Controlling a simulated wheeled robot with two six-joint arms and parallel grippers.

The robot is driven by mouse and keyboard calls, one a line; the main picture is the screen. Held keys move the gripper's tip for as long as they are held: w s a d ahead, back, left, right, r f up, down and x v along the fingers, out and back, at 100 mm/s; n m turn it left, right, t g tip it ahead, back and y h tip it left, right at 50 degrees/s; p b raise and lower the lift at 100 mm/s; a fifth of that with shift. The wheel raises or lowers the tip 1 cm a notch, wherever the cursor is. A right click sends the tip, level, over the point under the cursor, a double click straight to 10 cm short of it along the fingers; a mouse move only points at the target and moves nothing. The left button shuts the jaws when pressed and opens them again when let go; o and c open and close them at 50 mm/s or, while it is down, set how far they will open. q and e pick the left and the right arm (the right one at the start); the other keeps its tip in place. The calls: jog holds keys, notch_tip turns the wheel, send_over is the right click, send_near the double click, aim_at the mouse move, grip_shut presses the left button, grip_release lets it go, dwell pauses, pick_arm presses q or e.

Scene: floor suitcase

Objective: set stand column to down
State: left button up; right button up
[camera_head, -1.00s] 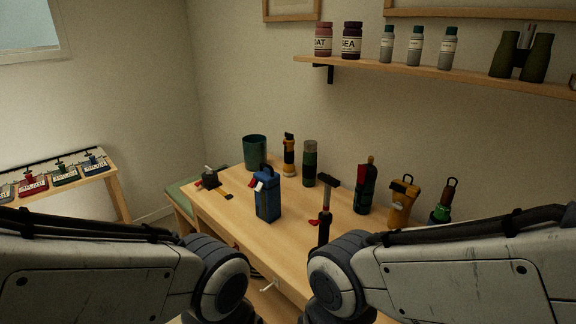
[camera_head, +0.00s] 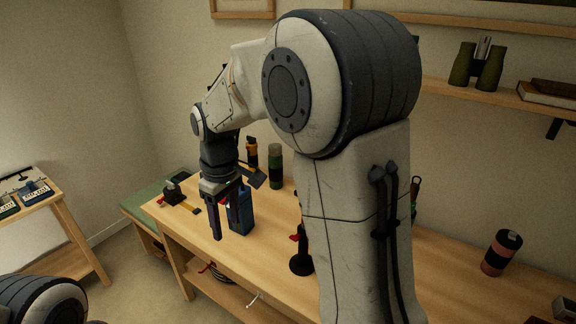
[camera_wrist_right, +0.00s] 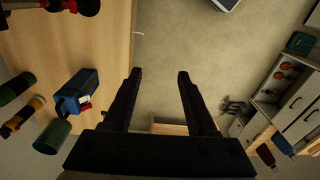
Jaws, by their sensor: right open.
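The stand (camera_head: 302,264) is on the wooden workbench, mostly hidden behind my right arm in the head view. Its round black base and a small red lever show; its column and top are hidden, so the column's height cannot be told. In the right wrist view a black and red part, apparently the stand (camera_wrist_right: 86,6), is cut off at the top left. My right gripper (camera_head: 228,214) is open and empty, pointing down left of the stand, close in the picture to the blue box. Its open fingers (camera_wrist_right: 159,74) show over the floor in the wrist view. My left gripper is out of view.
The blue box (camera_head: 241,212) stands on the bench (camera_head: 430,285). A green-black flask (camera_head: 275,166) is behind it, and a black and yellow tool (camera_head: 176,194) lies left. A shelf with binoculars (camera_head: 477,66) hangs above.

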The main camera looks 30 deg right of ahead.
jog(key=w+d+r+m+p, duration=0.1)
jog(key=w+d+r+p, duration=0.15)
jog(key=d, duration=0.95)
jog(key=w+d+r+m+p, duration=0.1)
jog(key=w+d+r+p, duration=0.15)
jog(key=d, duration=0.95)
jog(key=f+p, duration=0.1)
jog(key=f, duration=0.2)
jog(key=d+f+p, duration=0.1)
jog(key=f, duration=0.2)
jog(key=f+p, duration=0.1)
jog(key=f, duration=0.2)
jog(key=shift+w+d+f, duration=0.1)
jog(key=shift+d+f, duration=0.05)
jog(key=shift+f, duration=0.1)
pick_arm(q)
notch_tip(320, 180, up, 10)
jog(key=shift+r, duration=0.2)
pick_arm(e)
jog(key=shift+f, duration=0.6)
grip_shut()
